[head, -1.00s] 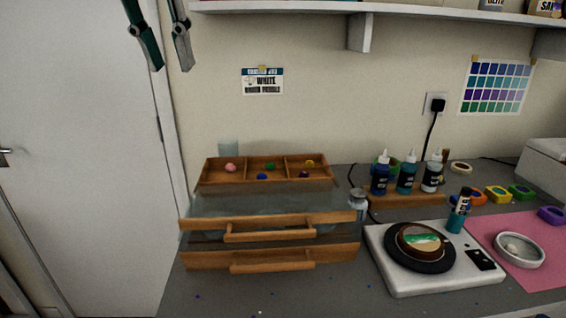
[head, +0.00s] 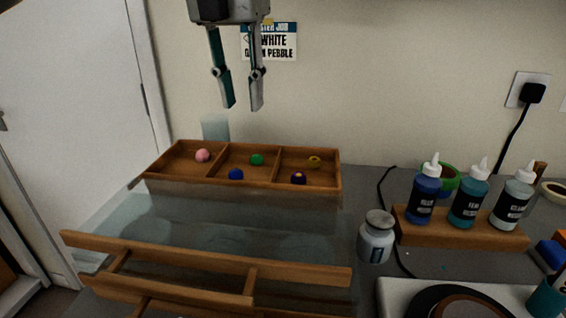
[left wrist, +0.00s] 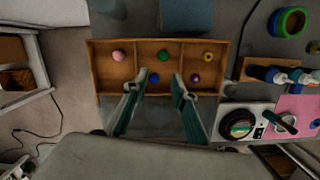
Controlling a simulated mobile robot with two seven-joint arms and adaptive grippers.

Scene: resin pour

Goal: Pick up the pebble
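A wooden three-compartment tray (head: 330,187) stands on top of a clear drawer unit. It holds a pink pebble (head: 203,155) in the left compartment. A green pebble (head: 257,160) and a blue one (head: 236,174) lie in the middle. A yellow ring-like piece (head: 314,161) and a dark purple piece (head: 298,178) lie on the right. My left gripper (head: 243,107) is open and empty, pointing down above the tray. In the left wrist view its fingers (left wrist: 155,85) are apart, near the blue pebble (left wrist: 154,78), with the green pebble (left wrist: 163,56) beyond. My right gripper is not in view.
A lidded jar (head: 377,237) and dropper bottles on a wooden rack (head: 460,236) stand to the right. A scale is at the lower right.

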